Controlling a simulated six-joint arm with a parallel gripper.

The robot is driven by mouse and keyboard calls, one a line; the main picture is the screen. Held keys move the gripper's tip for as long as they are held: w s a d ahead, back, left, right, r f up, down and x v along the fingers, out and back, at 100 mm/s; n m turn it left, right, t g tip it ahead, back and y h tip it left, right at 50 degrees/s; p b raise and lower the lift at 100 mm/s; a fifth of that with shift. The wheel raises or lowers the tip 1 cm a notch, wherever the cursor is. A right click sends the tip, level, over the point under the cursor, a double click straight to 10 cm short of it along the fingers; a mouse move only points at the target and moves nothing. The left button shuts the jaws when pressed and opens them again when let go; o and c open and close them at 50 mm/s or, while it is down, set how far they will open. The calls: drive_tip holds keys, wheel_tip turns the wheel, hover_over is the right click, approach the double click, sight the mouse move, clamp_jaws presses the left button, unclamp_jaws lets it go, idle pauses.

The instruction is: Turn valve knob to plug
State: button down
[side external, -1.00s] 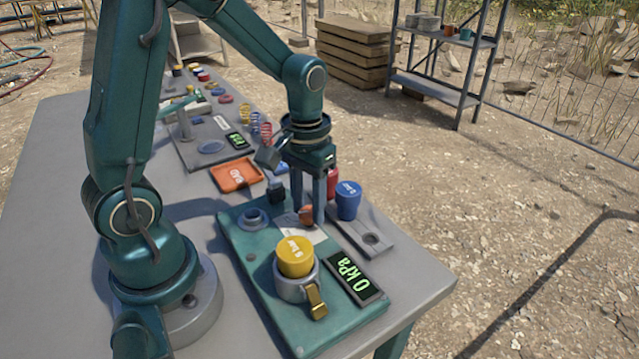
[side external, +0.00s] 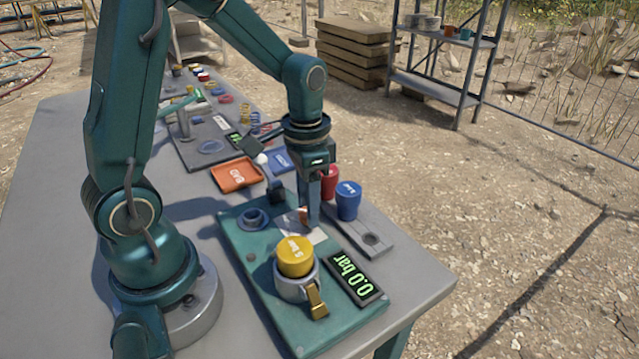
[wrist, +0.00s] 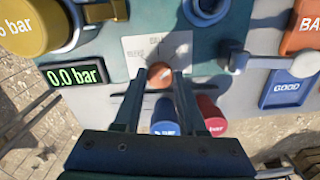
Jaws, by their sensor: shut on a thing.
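A small orange-brown knob (wrist: 160,72) sits on the teal panel (side external: 262,290) beside a white printed label (wrist: 158,50). My gripper (wrist: 157,80) points down over it, and the jaws are shut on the knob, one finger on each side in the wrist view. In the side view my gripper (side external: 309,218) partly covers the knob (side external: 303,214). The display (side external: 355,277) on the panel reads "0.0 bar", also in the wrist view (wrist: 76,76). A yellow plug (side external: 295,256) marked in bar stands in a grey collar with a brass lever (side external: 316,298). The knob's pointing direction cannot be told.
Blue (side external: 348,200) and red (side external: 329,182) plugs stand in a grey rack (side external: 372,240) close behind my gripper. An empty grey port (side external: 253,219) is on the panel's left. An orange BAD tray (side external: 236,173) and blue GOOD tray (side external: 281,161) lie farther back.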

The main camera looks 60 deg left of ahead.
drive_tip(key=shift+c, duration=2.4)
unclamp_jaws()
drive_tip(key=shift+r, duration=2.6)
drive_tip(key=shift+r, duration=0.1)
drive_tip(key=s+d+r+n+t, duration=0.2)
drive_tip(key=s+d+r+t, duration=0.3)
drive_tip(key=s, duration=0.3)
drive_tip(key=shift+s+r+t, duration=0.2)
drive_tip(key=shift+t, duration=0.1)
